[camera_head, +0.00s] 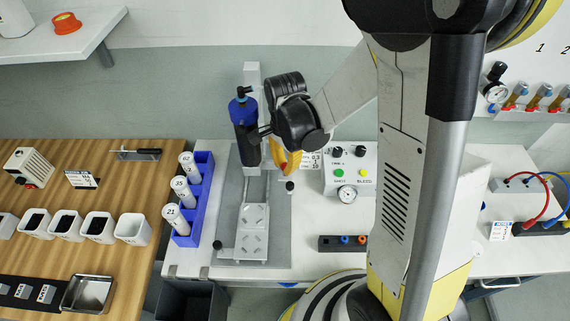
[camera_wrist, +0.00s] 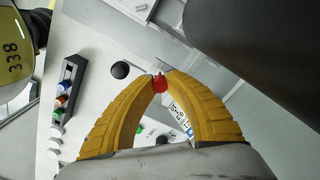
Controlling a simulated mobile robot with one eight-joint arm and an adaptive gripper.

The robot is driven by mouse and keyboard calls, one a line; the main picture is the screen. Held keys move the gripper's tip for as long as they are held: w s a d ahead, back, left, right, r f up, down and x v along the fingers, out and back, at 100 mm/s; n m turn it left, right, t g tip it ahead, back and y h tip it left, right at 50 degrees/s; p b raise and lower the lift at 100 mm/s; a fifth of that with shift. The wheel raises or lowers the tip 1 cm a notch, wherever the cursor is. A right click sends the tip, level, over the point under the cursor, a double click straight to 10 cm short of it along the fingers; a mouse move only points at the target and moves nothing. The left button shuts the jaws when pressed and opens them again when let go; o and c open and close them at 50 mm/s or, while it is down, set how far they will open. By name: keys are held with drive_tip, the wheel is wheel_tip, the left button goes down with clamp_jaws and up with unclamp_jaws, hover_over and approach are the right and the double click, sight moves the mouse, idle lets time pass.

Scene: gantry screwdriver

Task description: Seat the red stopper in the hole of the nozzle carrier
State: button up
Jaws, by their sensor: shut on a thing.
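My gripper's ribbed yellow fingers are shut on the small red stopper (camera_wrist: 160,83), which shows between the fingertips in the wrist view. A large dark body (camera_wrist: 250,45) fills the upper right of the wrist view, apart from the stopper. I cannot tell for certain which part is the nozzle carrier, and its hole is not visible.
A grey plate with a white fixture (camera_head: 253,232) lies below the gantry. A blue rack (camera_head: 194,199) with white cylinders stands left. A gauge panel (camera_head: 349,170) and a black holder with coloured caps (camera_head: 345,243) stand right. A black knob (camera_wrist: 121,70) is near my fingers.

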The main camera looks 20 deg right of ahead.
sight(285, 166)
drive_tip(key=shift+f+b, duration=0.35)
drive_tip(key=shift+f, duration=0.15)
drive_tip(key=o, duration=0.8)
drive_tip(key=shift+r, duration=0.15)
wheel_tip(285, 166, up, 12)
drive_tip(key=shift+s, duration=0.1)
drive_tip(key=s+r+n+t, duration=0.2)
drive_tip(key=s+n, duration=0.1)
drive_tip(key=n, duration=0.1)
drive_tip(key=s+r+n+t, duration=0.2)
drive_tip(key=s+n, duration=0.1)
drive_tip(key=n, duration=0.2)
drive_tip(key=s+r+n+t, duration=0.2)
drive_tip(key=s+n+t, duration=0.1)
drive_tip(key=n, duration=0.2)
drive_tip(key=shift+s+r, duration=0.35)
